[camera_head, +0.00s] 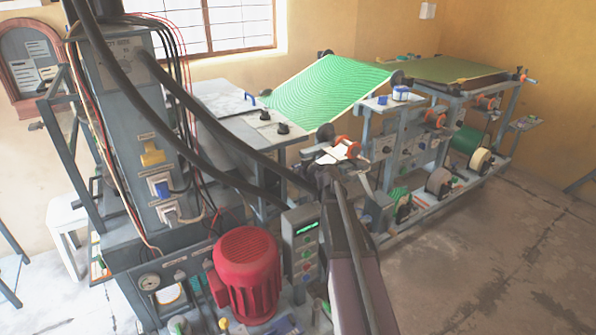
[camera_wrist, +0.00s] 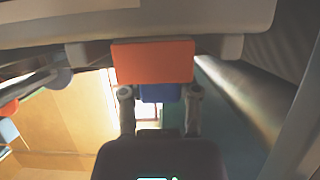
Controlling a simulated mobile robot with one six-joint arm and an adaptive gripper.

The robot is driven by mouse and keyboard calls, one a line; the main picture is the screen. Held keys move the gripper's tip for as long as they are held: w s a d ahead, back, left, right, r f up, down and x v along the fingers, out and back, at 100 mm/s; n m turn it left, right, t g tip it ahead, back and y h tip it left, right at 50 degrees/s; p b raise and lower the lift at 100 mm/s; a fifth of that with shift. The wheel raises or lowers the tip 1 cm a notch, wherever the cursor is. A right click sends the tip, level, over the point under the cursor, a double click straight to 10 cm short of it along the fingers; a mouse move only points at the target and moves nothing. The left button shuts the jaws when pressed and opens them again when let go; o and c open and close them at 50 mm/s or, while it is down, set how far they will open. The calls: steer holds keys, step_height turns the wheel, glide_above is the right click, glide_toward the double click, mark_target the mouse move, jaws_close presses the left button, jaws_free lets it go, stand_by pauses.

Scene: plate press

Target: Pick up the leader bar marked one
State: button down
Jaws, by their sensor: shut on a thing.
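In the wrist view, a pale leader bar (camera_wrist: 60,32) spans the top of the picture. An orange block (camera_wrist: 153,62) with a blue part (camera_wrist: 158,92) below it sits at its middle. My gripper (camera_wrist: 160,95) is shut on this middle part, one finger on each side. No number can be read on the bar, so I cannot tell if it is the one marked one. In the head view, my dark arm crosses the centre, and the gripper's end by the near end of the roller line is too small and covered to make out.
A grey press column (camera_head: 130,110) with cables and a red motor (camera_head: 246,272) stand at left. A bright green sheet (camera_head: 325,88) slopes across the machine behind my arm. Roller stands with orange knobs (camera_head: 435,118) run to the right. The concrete floor (camera_head: 500,260) at right is clear.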

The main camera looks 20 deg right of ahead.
steer(key=shift+r+p, duration=1.65)
steer(key=shift+r, duration=0.05)
steer(key=shift+s+r, duration=0.25)
steer(key=shift+s, duration=0.05)
steer(key=s+d+r+p, duration=0.1)
steer(key=s, duration=1.4)
steer(key=shift+s, duration=0.15)
steer(key=shift+d, duration=0.1)
steer(key=shift+p, duration=0.3)
step_height(320, 180, up, 7)
steer(key=p, duration=0.6)
steer(key=shift+p, duration=0.35)
step_height(320, 180, up, 17)
steer(key=p, duration=1.7)
steer(key=shift+f, duration=0.15)
